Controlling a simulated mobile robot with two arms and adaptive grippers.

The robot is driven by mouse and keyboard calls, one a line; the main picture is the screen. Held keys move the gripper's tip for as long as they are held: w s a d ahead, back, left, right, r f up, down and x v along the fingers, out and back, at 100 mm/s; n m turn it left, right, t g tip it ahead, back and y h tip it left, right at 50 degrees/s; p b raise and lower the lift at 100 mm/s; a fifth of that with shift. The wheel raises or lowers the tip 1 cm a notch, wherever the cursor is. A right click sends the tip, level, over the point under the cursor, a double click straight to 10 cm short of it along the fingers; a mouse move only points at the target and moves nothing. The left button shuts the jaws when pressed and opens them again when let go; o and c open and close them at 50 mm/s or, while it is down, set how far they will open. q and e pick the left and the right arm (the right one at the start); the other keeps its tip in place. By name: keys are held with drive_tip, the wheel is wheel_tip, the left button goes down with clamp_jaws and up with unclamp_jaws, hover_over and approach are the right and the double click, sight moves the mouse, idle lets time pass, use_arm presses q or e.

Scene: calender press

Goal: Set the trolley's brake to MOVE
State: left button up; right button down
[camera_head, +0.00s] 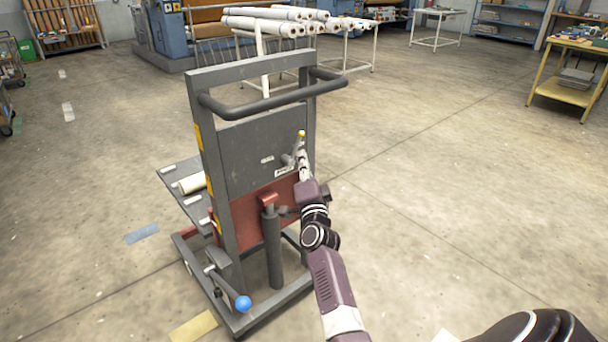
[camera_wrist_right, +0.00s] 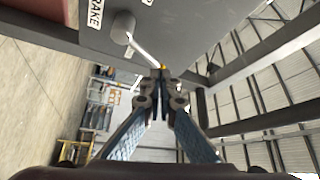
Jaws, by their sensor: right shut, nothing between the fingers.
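The grey trolley (camera_head: 240,150) stands in the middle of the head view, its upright panel facing me. A brake lever with a yellow tip (camera_head: 301,133) sits on the panel's right side. My right gripper (camera_head: 303,154) is at the lever. In the wrist view its shut fingertips (camera_wrist_right: 160,76) are at the yellow end, with nothing between them; whether they touch it is unclear. My left gripper is out of view.
The trolley has a push handle (camera_head: 275,100) above the panel and a blue-knobbed lever (camera_head: 243,303) low down. A side platform (camera_head: 190,207) carries a pale roll. White rolls on a rack (camera_head: 275,22) stand behind. The floor to the right is clear up to a yellow table (camera_head: 562,92).

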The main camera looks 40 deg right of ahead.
drive_tip(key=v, duration=0.6)
drive_tip(key=shift+s, duration=0.15)
